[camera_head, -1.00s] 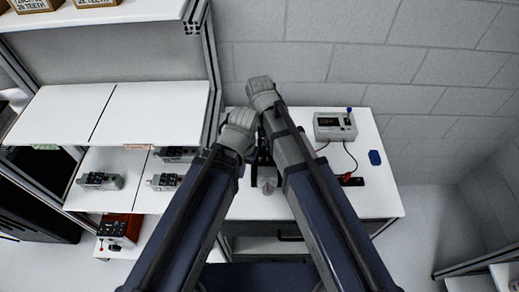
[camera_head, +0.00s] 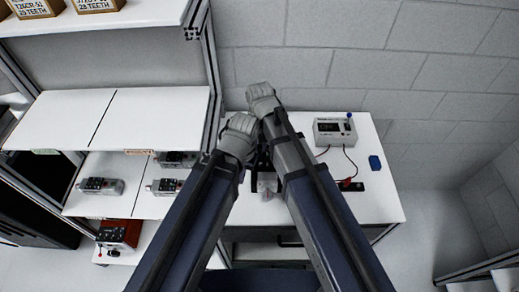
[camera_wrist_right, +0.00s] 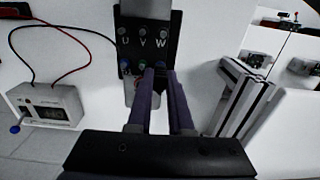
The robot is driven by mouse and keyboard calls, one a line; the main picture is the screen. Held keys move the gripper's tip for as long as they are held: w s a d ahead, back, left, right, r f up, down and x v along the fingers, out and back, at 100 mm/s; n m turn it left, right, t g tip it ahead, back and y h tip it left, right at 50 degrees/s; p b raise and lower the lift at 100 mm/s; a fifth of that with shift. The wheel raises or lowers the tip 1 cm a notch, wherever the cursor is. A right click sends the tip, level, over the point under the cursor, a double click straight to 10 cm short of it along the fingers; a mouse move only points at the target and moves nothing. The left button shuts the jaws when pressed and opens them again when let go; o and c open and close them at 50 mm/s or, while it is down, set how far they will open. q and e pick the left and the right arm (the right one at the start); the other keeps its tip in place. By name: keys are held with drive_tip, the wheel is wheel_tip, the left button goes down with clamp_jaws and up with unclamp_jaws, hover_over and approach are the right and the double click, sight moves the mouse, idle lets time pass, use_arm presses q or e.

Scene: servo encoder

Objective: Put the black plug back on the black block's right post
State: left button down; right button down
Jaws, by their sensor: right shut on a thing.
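A black block (camera_wrist_right: 148,35) marked U, V and W stands upright in the right wrist view, with coloured posts along its lower edge. My right gripper (camera_wrist_right: 161,70) reaches up to the lower posts at its right side. Its two fingers are closed together on a small dark thing, taken as the black plug, mostly hidden between the fingertips. I cannot tell whether it touches a post. In the head view my arms cover most of the block and the right gripper (camera_head: 266,176). The left gripper cannot be made out.
A grey meter (camera_head: 335,130) with a blue knob stands at the back right of the white table (camera_head: 385,205). Red and black leads run from it. A dark bar with a red plug (camera_head: 347,185) lies in front. Shelves with devices (camera_head: 100,186) stand left.

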sight(260, 146)
drive_tip(key=shift+r, duration=0.1)
idle(0.6)
